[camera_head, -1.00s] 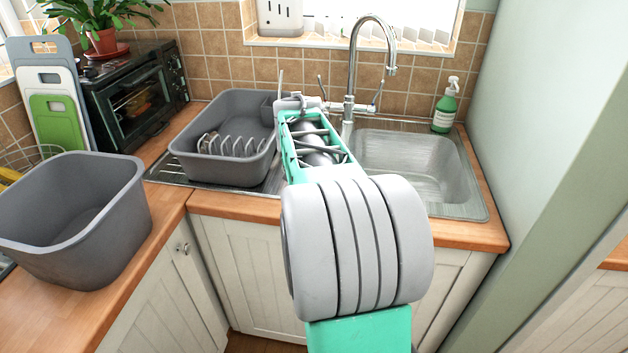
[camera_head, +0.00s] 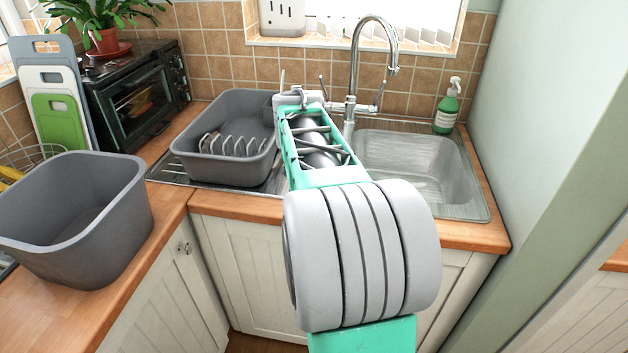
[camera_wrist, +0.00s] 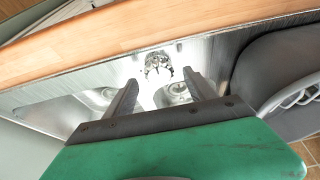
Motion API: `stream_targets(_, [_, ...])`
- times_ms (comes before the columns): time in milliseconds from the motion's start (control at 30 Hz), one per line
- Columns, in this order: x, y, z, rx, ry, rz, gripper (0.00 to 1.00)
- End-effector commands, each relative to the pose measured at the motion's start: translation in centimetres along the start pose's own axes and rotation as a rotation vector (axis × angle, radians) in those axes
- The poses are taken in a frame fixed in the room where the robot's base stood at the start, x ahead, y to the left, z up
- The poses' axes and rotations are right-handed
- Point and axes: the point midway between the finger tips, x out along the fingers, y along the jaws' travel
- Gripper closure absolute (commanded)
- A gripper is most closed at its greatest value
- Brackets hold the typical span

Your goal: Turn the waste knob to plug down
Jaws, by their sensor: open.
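A shiny chrome knob (camera_wrist: 158,66), which I take for the waste knob, sits on the steel sink deck in the wrist view. It is just beyond and between the tips of my gripper (camera_wrist: 160,77). The two dark fingers are spread with a gap between them, and I see no contact with the knob. I cannot read the knob's plug setting. In the head view my arm reaches over the sink deck between the basin and the sink bowl (camera_head: 395,160), and it hides the knob and my fingers.
A grey basin with a dish rack (camera_head: 225,158) stands left of my arm; its edge also shows in the wrist view (camera_wrist: 285,65). The chrome tap (camera_head: 352,95) rises close behind my arm. A green soap bottle (camera_head: 447,108) stands at the back right. A grey tub (camera_head: 75,235) is at left.

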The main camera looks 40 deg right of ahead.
Motion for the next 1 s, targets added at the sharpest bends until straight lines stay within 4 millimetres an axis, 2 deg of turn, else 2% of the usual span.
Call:
stream_targets(100, [-2.8, -0.1, -0.1, -0.001, 0.005, -0.003, 0.36])
stream_targets(300, [-5.7, -0.1, -0.1, 0.000, 0.002, -0.001, 0.36])
stream_targets(767, [-6.4, -0.5, 0.3, -0.017, 0.000, -0.007, 0.36])
stream_targets(867, [-7.7, -2.9, 3.0, -0.123, -0.012, -0.041, 0.36])
stream_targets(967, [-9.7, -6.5, 8.8, -0.328, -0.033, -0.109, 0.36])
stream_targets(1000, [-10.5, -7.8, 11.7, -0.422, -0.044, -0.142, 0.36])
